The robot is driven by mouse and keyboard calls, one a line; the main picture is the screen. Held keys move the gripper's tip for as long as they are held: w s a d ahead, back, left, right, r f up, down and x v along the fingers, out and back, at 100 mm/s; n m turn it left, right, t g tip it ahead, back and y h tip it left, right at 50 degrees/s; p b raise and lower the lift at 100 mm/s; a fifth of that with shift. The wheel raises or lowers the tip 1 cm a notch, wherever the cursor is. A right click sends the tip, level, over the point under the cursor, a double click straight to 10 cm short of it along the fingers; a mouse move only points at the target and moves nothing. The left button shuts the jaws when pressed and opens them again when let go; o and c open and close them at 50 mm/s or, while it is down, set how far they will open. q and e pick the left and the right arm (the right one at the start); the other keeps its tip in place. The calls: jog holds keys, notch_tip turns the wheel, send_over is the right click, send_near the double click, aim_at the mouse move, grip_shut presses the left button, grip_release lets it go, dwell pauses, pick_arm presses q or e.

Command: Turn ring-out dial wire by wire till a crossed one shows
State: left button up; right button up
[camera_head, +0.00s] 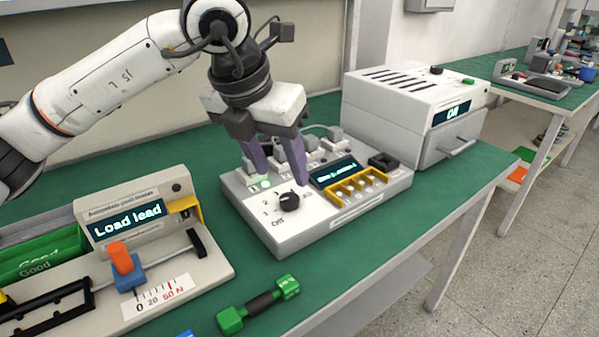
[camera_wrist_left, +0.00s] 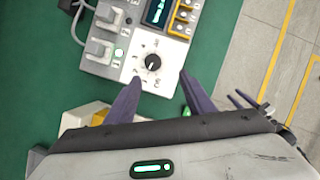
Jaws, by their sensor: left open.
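The ring-out tester (camera_head: 318,192) is a pale box on the green bench in the head view. Its black dial (camera_head: 289,201) sits on a white scale with numbers and an "Off" mark. The dial also shows in the left wrist view (camera_wrist_left: 153,62), ahead of the fingers. A small lit display (camera_head: 333,171) is beside it, its text too small to read. A green light (camera_head: 262,184) glows near the dial. My left gripper (camera_head: 277,180) is open, its purple fingers above the tester close to the dial and apart from it in the wrist view. My right gripper is not in view.
A green-ended tool (camera_head: 258,305) lies on the bench in front. A grey box reading "Off" (camera_head: 452,114) stands behind right. Yellow clips (camera_head: 358,188) and connectors crowd the tester.

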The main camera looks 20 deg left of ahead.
aim_at(289, 198)
pick_arm(q)
jog(key=x, duration=0.3)
jog(key=a+x, duration=0.1)
jog(key=x, duration=0.4)
jog(key=shift+w+a+f, duration=0.1)
jog(key=shift+w+f, duration=0.15)
jog(key=shift+w, duration=0.15)
jog(key=shift+w+f, duration=0.2)
jog(key=shift+f, duration=0.2)
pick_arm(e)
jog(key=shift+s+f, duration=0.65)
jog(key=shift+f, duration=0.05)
pick_arm(q)
jog(key=c, duration=1.1)
